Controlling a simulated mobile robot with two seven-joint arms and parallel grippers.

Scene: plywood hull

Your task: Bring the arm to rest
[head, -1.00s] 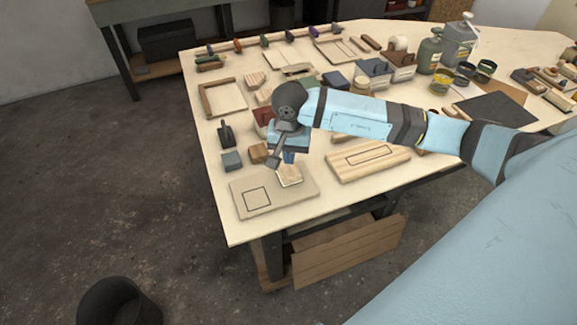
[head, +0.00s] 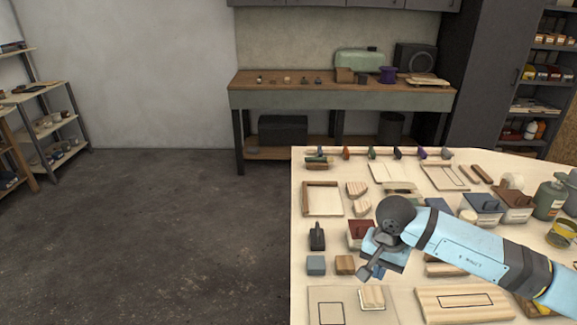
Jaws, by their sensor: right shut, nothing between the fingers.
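My right arm comes in from the right over the plywood-topped workbench (head: 315,235). Its right gripper (head: 377,266) hangs at the end of the dark round wrist, above the bench and behind a small pale wooden block (head: 372,300). The gripper is shut and holds nothing; its fingertips are hard to make out from here. The block lies on the right part of a flat board with a drawn square outline (head: 347,301). The gripper appears apart from the block. My left gripper is not in view.
A grey-blue block (head: 316,265), a brown block (head: 345,265) and a dark tool (head: 317,236) stand left of the gripper. Other boxes and boards crowd the bench behind it. A second wooden board (head: 465,306) lies at front right. The floor left of the bench is clear.

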